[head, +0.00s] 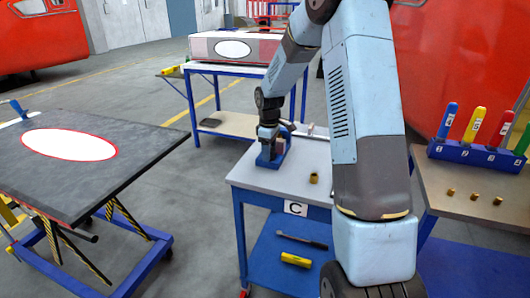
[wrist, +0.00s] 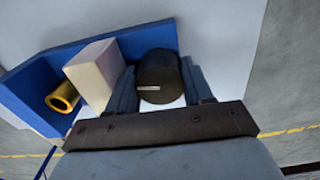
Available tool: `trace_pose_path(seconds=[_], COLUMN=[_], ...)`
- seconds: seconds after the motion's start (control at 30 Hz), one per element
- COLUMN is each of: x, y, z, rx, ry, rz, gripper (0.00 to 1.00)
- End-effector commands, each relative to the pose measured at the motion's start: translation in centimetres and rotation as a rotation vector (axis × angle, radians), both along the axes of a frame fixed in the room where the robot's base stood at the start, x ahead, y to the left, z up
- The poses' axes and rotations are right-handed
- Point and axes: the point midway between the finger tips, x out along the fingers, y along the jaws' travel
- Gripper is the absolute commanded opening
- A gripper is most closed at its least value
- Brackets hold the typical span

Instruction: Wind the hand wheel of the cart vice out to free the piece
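The blue cart vice (head: 268,160) stands on the grey top of cart C. My gripper (head: 268,131) reaches down over it from above. In the wrist view the vice's blue body (wrist: 35,85) runs along the left, with a pale block (wrist: 95,72) against it. A brass ring-shaped piece (wrist: 63,97) shows at the blue body, left of the block. The dark round hand wheel (wrist: 160,77), with a small white mark, sits between my two fingers (wrist: 160,92). The fingers lie close against both its sides. Its far side is hidden.
A brass bushing (head: 314,178) stands on the cart top (head: 265,187), right of the vice. A dark table (head: 75,185) is at the left. Colored-handled tools in a blue rack (head: 475,152) and several brass bushings are on the right bench. A white-topped stand is behind.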

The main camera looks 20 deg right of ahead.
Motion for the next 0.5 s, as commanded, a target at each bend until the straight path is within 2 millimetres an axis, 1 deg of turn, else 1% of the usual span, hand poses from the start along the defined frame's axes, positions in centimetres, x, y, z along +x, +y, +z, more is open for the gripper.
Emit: trace_pose_path(seconds=[0.03,0.13,0.27,0.5], x=[0.5,0.5,0.5,0.3], y=[0.2,0.2,0.3,0.3], z=[0.4,0.6,1.5,4.8], rx=[0.002,0.002,0.001,0.0], ry=[-0.015,-0.015,-0.014,-0.01], rz=[0.003,0.002,0.003,0.004], gripper=[0.67,0.76,0.76,0.76])
